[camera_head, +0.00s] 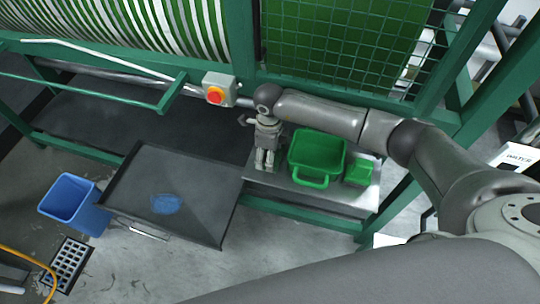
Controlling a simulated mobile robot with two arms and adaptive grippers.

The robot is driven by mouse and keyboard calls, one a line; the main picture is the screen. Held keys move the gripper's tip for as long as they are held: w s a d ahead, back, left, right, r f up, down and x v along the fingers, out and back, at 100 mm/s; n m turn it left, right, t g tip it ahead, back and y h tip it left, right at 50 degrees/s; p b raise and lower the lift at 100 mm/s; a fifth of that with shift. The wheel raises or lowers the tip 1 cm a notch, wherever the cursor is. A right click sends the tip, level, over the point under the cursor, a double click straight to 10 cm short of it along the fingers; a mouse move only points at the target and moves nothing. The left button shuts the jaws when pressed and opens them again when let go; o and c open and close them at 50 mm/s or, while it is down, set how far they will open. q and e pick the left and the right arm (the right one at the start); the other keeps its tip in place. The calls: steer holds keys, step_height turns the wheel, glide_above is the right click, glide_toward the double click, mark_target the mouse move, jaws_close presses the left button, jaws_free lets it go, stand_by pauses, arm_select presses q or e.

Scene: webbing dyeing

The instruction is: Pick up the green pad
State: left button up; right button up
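The green pad (359,172) is a small green block at the right end of a grey metal shelf (335,196). It lies just right of a larger green tub with a handle (317,153). My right gripper (264,168) hangs fingers down at the shelf's left end, left of the tub and well apart from the pad. Its two fingers show a narrow gap with nothing seen between them. My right arm passes behind and above the tub and pad. My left gripper is not in view.
A dark tray (195,195) with a blue patch (165,204) is left of the shelf. A blue bin (74,203) stands on the floor near a drain grate (70,263). A red button box (218,94) and green mesh guard (345,45) are behind.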

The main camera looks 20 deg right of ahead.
steer(key=shift+s+d+f, duration=0.15)
steer(key=shift+d+f, duration=0.15)
steer(key=shift+f, duration=0.2)
steer(key=shift+r, duration=0.2)
steer(key=shift+w+r, duration=0.2)
steer(key=shift+r, duration=0.05)
steer(key=c, duration=0.4)
steer(key=shift+w+a+r+b, duration=0.15)
steer(key=shift+r+b, duration=0.2)
steer(key=shift+r, duration=0.25)
steer(key=shift+a+r+b, duration=0.15)
steer(key=shift+r+b, duration=0.2)
steer(key=shift+r, duration=0.25)
steer(key=shift+c, duration=0.8)
steer(key=s+a+r+b, duration=0.5)
steer(key=a+r, duration=0.5)
steer(key=a, duration=0.2)
steer(key=shift+s+b, duration=0.3)
steer(key=shift+s, duration=0.25)
